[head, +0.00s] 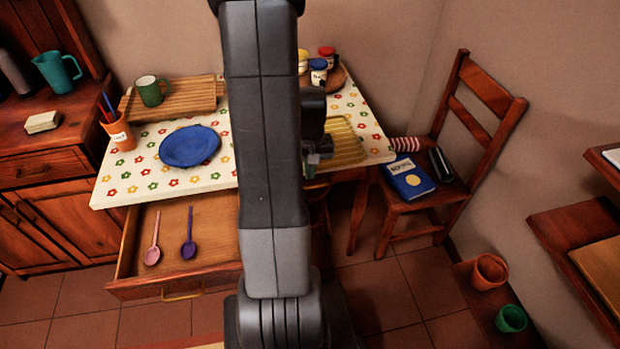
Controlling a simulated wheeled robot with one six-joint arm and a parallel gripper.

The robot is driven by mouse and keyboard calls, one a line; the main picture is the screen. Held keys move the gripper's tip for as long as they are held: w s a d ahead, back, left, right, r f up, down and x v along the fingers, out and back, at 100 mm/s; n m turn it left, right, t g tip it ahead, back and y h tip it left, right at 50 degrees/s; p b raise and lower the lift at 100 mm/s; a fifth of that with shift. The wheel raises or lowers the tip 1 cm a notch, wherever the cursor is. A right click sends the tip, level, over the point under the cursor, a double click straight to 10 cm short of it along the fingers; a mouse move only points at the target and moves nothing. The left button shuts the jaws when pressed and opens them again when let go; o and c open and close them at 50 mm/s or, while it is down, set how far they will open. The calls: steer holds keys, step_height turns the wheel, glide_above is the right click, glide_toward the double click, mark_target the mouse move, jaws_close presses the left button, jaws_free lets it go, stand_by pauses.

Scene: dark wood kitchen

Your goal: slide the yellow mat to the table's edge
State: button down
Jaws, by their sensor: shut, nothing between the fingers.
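The yellow mat (343,143) is ribbed and lies on the right part of the table (375,137), which has a flowered white top. Its left part is hidden behind my arm. Its near side lies close to the table's front edge; I cannot tell whether it reaches past it. My gripper (318,158) shows just right of the arm, at the mat's left near side, and its fingers are small and partly hidden. It is shut and holds nothing. I cannot tell whether it touches the mat.
A blue plate (190,146), a green mug (151,92) on a wooden tray (190,98) and several jars (318,70) stand on the table. An open drawer (205,225) with two spoons juts out below. A chair (420,205) with a blue book (408,178) stands right.

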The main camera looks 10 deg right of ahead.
steer(key=shift+r, duration=2.6)
